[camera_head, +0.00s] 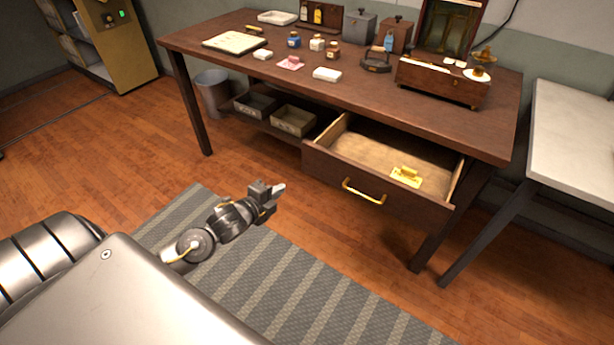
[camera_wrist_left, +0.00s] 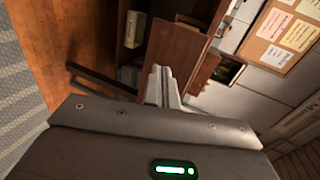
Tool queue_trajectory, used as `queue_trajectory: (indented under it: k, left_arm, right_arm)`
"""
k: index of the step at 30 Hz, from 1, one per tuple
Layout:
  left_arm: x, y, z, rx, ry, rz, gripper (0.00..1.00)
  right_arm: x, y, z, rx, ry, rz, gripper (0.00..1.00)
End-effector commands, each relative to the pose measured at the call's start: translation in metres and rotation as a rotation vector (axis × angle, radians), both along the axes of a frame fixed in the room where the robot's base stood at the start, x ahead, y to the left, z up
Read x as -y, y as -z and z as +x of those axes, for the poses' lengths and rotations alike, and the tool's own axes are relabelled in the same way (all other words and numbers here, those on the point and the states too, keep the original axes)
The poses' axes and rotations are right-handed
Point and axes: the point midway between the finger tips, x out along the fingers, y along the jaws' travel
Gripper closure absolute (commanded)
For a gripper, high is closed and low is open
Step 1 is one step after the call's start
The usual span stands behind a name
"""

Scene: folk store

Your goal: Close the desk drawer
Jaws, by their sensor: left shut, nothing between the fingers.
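The desk drawer (camera_head: 380,194) is pulled open under the right half of the brown wooden desk (camera_head: 350,92). Its front panel has a brass handle (camera_head: 363,192), and a small brass-coloured item (camera_head: 406,176) lies inside. My left gripper (camera_head: 279,189) is shut and empty, to the left of the drawer front and apart from it, above the striped rug. In the left wrist view the shut fingers (camera_wrist_left: 162,85) point towards the brown desk (camera_wrist_left: 175,50), seen tilted. My right gripper is not in view.
Bottles, boxes and papers stand on the desk top. Two small bins (camera_head: 293,120) sit on a low shelf left of the drawer. A white table (camera_head: 575,140) stands at the right. The striped rug (camera_head: 270,275) and wooden floor before the drawer are clear.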

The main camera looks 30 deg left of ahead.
Motion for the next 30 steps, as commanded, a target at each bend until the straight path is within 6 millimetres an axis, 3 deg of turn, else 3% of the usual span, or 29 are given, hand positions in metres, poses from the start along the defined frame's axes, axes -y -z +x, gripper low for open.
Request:
queue_trajectory:
  k: [4, 11, 25, 30]
  left_arm:
    - [0.004, -0.012, 0.001, 0.025, 0.020, 0.024, 1.00]
    - [0.005, -0.008, 0.014, 0.024, 0.018, 0.021, 1.00]
    - [0.011, 0.019, 0.101, 0.023, 0.018, 0.018, 1.00]
    - [0.012, 0.018, 0.123, 0.023, 0.017, 0.020, 1.00]
  right_arm:
    - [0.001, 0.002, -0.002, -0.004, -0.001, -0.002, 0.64]
    - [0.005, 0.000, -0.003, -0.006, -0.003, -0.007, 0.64]
    - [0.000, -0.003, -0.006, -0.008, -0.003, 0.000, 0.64]
    - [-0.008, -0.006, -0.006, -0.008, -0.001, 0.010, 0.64]
